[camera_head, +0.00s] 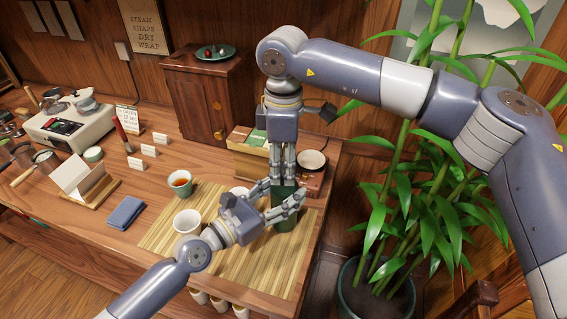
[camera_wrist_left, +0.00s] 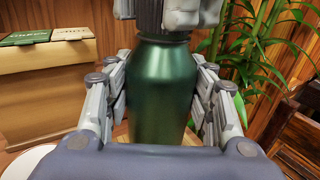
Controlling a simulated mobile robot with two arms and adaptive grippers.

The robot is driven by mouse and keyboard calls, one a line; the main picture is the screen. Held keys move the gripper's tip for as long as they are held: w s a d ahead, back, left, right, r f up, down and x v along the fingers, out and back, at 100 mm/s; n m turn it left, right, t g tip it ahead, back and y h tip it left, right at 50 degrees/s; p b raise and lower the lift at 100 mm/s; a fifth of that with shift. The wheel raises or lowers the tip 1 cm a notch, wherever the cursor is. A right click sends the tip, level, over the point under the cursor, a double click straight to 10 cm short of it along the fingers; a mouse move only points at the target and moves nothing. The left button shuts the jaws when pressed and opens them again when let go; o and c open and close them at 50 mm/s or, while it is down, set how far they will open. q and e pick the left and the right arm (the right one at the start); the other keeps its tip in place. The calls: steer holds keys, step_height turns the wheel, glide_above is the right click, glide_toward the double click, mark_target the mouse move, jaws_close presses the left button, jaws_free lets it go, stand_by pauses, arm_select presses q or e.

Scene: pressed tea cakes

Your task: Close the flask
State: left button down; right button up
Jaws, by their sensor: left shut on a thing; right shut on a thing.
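The dark green flask (camera_head: 286,218) stands upright on the bamboo mat (camera_head: 262,262) near the table's right end. My left gripper (camera_head: 283,200) is shut on its body from the side, and the left wrist view shows the fingers on both sides of the green body (camera_wrist_left: 160,95). My right gripper (camera_head: 283,172) points straight down above the flask, shut on the dark lid (camera_wrist_left: 149,14). The lid is right at the flask's neck, mostly hidden by the right fingers. I cannot tell whether it is screwed tight.
A potted bamboo (camera_head: 400,180) stands to the right, close to my right arm.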

steer(key=o, duration=0.7)
steer(key=shift+r, duration=2.3)
steer(key=shift+c, duration=0.6)
